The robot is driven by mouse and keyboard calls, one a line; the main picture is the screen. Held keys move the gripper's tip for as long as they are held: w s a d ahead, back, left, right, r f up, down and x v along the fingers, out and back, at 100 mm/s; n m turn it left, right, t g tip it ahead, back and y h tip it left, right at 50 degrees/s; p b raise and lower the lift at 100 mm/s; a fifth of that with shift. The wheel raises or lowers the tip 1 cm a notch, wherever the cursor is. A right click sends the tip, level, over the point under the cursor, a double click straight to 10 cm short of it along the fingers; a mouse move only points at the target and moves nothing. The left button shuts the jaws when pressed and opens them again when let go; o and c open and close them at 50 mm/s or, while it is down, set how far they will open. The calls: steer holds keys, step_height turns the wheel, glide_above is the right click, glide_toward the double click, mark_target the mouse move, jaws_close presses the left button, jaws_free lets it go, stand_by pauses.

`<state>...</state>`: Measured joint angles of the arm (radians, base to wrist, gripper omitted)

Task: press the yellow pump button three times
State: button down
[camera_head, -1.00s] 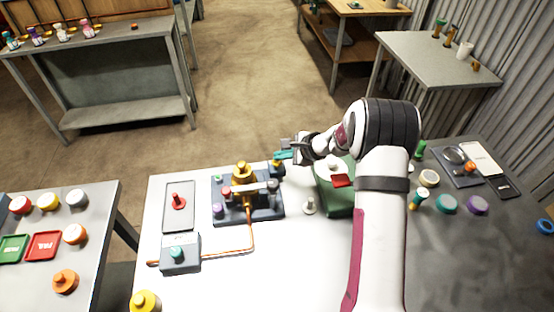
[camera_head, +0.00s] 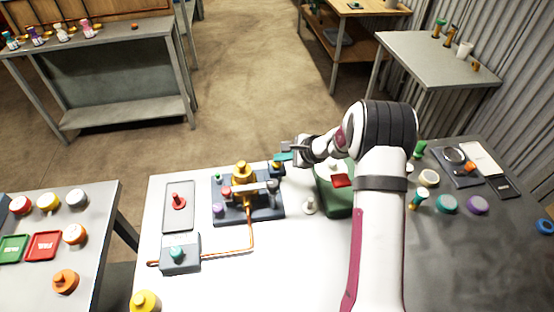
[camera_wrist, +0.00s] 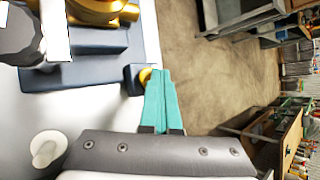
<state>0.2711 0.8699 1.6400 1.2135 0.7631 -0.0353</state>
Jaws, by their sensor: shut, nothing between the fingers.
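The yellow pump button shows in the wrist view (camera_wrist: 145,76) as a small yellow round piece on a dark blue block (camera_wrist: 132,82), partly hidden by my teal fingertips. In the head view the block (camera_head: 277,169) stands at the right back corner of the dark pump base (camera_head: 262,213). My gripper (camera_head: 283,156) is shut and empty, its fingers together. The fingertips show in the wrist view (camera_wrist: 161,74) just beside or over the button. I cannot tell whether they touch it.
A brass assembly (camera_head: 242,172) rises from the same base, left of my gripper. A green box (camera_head: 333,200) with a red piece stands under my wrist. A pale peg (camera_head: 309,206) stands between base and box. A copper pipe (camera_head: 252,238) runs to a grey box (camera_head: 180,255).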

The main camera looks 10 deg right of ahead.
steer(key=shift+r, duration=1.15)
steer(key=shift+r, duration=2.55)
step_height(320, 180, up, 4)
steer(key=shift+f, duration=0.1)
stand_by(0.3)
glide_above(281, 164)
steer(key=shift+f, duration=4.45)
